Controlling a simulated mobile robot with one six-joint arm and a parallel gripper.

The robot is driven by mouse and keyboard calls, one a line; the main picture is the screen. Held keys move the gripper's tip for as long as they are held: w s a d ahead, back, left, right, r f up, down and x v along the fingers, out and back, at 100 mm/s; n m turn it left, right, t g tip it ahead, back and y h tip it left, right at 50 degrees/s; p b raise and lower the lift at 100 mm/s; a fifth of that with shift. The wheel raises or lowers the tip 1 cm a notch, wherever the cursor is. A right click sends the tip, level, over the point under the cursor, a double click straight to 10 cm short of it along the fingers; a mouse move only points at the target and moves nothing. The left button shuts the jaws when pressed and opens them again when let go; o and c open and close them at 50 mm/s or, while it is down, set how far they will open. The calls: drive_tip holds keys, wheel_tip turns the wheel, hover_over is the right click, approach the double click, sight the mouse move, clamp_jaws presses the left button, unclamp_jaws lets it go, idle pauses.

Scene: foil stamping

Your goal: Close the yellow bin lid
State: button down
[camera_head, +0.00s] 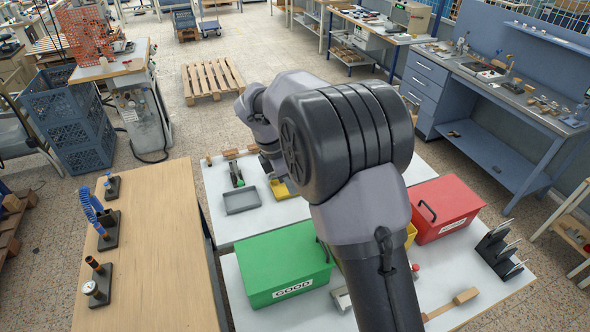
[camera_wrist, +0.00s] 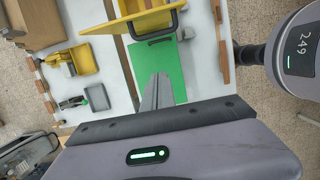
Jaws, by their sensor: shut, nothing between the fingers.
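The yellow bin (camera_wrist: 122,32) is at the top of the wrist view, cut off by the frame edge. A black handle crosses its yellow panel, which looks tilted; how far its lid stands open I cannot tell. In the head view my arm hides most of the bin, and only a yellow bit (camera_head: 411,233) shows beside the red bin. My gripper (camera_wrist: 159,78) is shut and empty. In the wrist view its fingers overlap the green bin lid (camera_wrist: 176,62), apart in the picture from the yellow bin. My gripper is hidden in the head view.
The green bin (camera_head: 270,258), labelled GOOD, and the red bin (camera_head: 445,205) stand closed on the white table (camera_head: 460,265). A black rack (camera_head: 497,250) is at the table's right. A grey tray (camera_head: 241,200) lies farther back. A wooden table (camera_head: 150,240) borders the left.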

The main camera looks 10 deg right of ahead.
drive_tip(key=d+f, duration=0.6)
drive_tip(key=f, duration=0.2)
drive_tip(key=shift+w+f+p, duration=0.15)
drive_tip(key=shift+w+p, duration=0.2)
drive_tip(key=shift+w, duration=0.1)
drive_tip(key=shift+d, duration=0.1)
